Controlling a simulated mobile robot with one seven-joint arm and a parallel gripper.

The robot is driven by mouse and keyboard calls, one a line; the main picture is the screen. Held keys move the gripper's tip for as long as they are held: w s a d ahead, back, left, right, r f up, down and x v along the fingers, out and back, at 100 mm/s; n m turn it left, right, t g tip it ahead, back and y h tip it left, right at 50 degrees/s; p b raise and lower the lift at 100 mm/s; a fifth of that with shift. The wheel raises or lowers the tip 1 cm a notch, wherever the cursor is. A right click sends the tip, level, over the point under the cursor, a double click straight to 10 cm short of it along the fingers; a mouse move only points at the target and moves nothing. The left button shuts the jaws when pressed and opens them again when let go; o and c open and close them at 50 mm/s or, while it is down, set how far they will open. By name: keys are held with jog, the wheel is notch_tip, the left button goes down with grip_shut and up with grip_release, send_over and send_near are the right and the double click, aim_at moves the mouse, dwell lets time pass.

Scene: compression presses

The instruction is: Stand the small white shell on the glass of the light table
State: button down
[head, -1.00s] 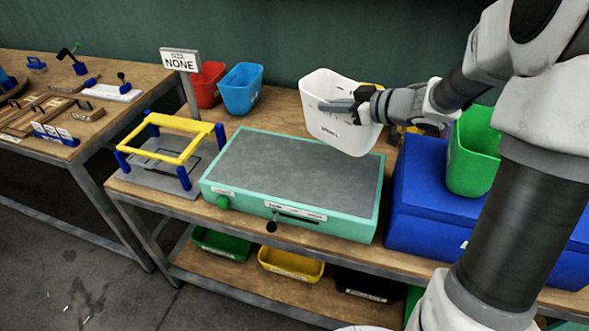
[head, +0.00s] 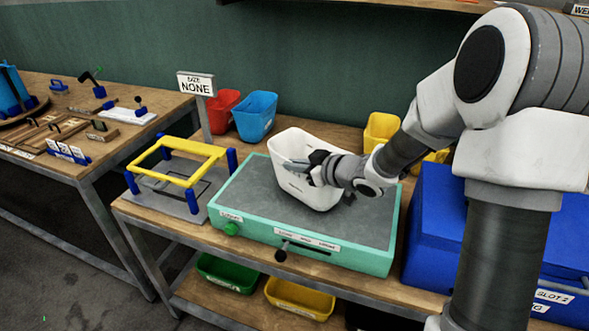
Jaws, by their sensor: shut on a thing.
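The small white shell (head: 303,187) is an open-topped white bin at the middle of the head view. My gripper (head: 300,167) is shut on its near wall. My gripper and wrist hide part of the shell's right side.
A yellow-and-blue frame stand (head: 180,180) stands left of the light table. Red (head: 220,110) and blue (head: 255,115) bins and a sign reading NONE (head: 196,84) stand behind. A yellow bin (head: 380,131) is behind right. A large blue box (head: 432,215) stands close on the right.

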jog(key=shift+f, duration=0.15)
jog(key=shift+f, duration=0.15)
jog(key=c, duration=1)
grip_release()
jog(key=shift+s+d+r, duration=0.15)
jog(key=shift+r, duration=0.2)
jog(key=p+v, duration=0.2)
jog(key=v, duration=0.9)
jog(key=shift+s+d, duration=0.15)
jog(key=shift+s, duration=0.1)
